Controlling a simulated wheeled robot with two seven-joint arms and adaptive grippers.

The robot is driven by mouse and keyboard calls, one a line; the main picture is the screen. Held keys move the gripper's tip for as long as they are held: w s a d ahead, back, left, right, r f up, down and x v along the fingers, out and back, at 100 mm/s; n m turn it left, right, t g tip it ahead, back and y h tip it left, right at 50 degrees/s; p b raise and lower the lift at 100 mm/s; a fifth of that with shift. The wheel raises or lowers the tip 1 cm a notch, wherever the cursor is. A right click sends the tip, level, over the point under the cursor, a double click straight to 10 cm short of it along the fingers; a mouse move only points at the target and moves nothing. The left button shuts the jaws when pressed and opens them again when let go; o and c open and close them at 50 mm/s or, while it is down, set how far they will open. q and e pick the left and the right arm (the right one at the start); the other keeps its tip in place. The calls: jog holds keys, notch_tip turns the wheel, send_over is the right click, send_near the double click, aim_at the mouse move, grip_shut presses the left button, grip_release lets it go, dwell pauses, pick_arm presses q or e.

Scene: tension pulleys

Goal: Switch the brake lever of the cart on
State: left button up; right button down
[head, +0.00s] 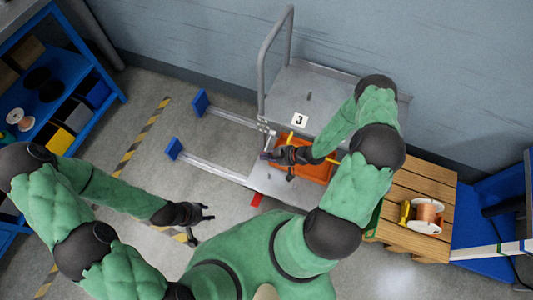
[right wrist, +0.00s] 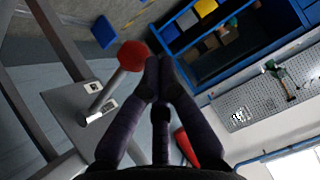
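The cart (head: 305,85) stands against the wall with its grey push handle (head: 264,65) raised at its left end. The brake lever (right wrist: 133,56) is a grey rod with a red ball knob, rising from a grey plate with small labels in the right wrist view. My right gripper (right wrist: 160,64) has its fingertips together with nothing seen between them, just right of the red knob; contact cannot be told. In the head view my right gripper (head: 275,155) is over the cart's front left part, beside an orange bin (head: 318,171). My left gripper (head: 205,226) is open and empty above the floor.
A grey rail frame with blue end plates (head: 200,102) extends left of the cart. A wooden crate (head: 412,190) with a copper spool (head: 427,213) stands at the right. A blue shelf (head: 75,75) is at the left.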

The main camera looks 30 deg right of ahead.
pick_arm(q)
jog(key=shift+f+b, duration=0.8)
jog(key=shift+f, duration=0.15)
pick_arm(e)
jog(key=shift+f, duration=1.5)
pick_arm(q)
jog(key=shift+r, duration=0.1)
pick_arm(e)
jog(key=shift+r, duration=0.1)
